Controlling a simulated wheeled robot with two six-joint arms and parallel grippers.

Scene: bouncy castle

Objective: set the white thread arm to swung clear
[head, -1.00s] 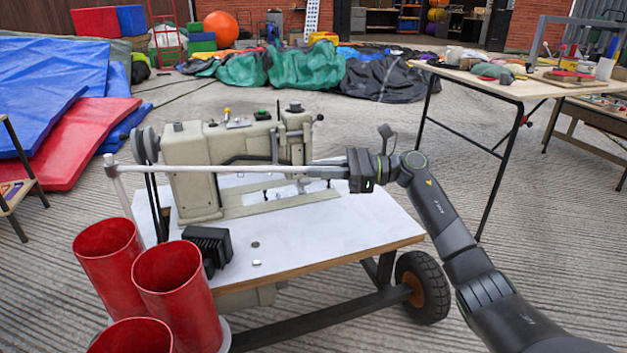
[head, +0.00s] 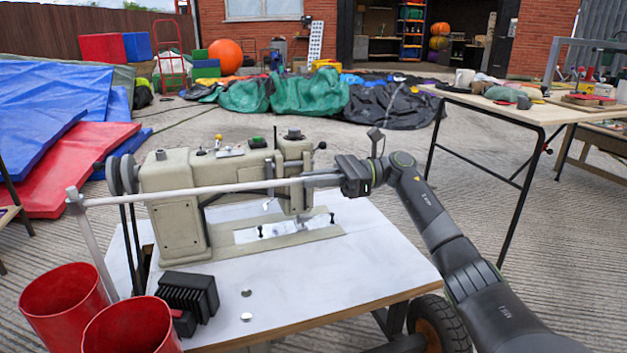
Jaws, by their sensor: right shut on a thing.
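The white thread arm (head: 200,191) is a long, thin rod. It runs from the top of a pale post (head: 91,240) at the left, across the front of the beige sewing machine (head: 178,194), to my right gripper (head: 326,179). My right gripper is shut on the rod's right end, in front of the machine's head. The fingers hide the tip of the rod. The rod is nearly level, above the white table top (head: 300,262). My left gripper is not in view.
Red cylinders (head: 62,303) stand at the table's front left. A black finned box (head: 188,292) sits on the table's left part. A cluttered workbench (head: 530,110) stands at the right. Open concrete lies between it and the sewing table.

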